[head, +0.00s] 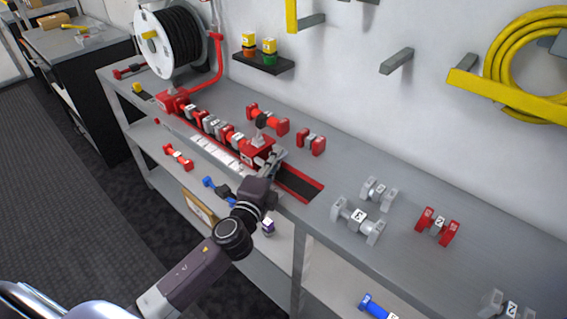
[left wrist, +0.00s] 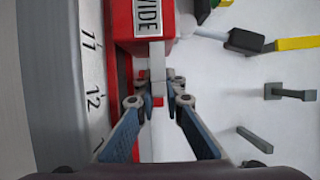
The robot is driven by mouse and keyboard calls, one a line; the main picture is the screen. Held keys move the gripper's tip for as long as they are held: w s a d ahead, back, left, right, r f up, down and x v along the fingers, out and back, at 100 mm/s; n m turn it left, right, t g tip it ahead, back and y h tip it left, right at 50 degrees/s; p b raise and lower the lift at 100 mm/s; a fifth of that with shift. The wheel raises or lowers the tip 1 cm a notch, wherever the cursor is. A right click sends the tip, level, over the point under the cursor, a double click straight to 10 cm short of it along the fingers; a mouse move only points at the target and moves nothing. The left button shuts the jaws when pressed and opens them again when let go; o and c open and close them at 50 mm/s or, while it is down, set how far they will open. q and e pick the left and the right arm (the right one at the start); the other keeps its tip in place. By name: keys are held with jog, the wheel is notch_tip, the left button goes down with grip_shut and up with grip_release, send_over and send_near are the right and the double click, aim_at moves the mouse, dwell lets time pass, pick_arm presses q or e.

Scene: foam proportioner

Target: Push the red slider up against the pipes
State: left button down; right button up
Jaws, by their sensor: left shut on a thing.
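The red slider (head: 257,151) sits on the red-edged track on the bench, at the near right end of the row of pipes (head: 212,124). I cannot tell whether it touches the last pipe. My left gripper (head: 268,168) is at the slider's right side. In the left wrist view the slider (left wrist: 125,20) is a red block with a partly cut-off label. There my left gripper (left wrist: 164,90) is shut on the slider's grey bar (left wrist: 157,60). The pipes are hidden in that view. My right gripper is not in view.
A numbered scale (head: 213,152) runs along the track's front. Bare track (head: 299,184) lies right of the slider. A red and black fitting (head: 266,120) and a red and grey one (head: 311,141) stand behind. Grey fittings (head: 357,220) lie farther right. A hose reel (head: 172,40) stands at the left end.

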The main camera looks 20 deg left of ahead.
pick_arm(q)
jog(key=c, duration=2.3)
grip_release()
jog(key=shift+s+d, duration=0.1)
jog(key=shift+s, duration=0.1)
jog(key=s, duration=1.1)
jog(key=shift+s+d, duration=0.2)
jog(key=shift+s, duration=0.15)
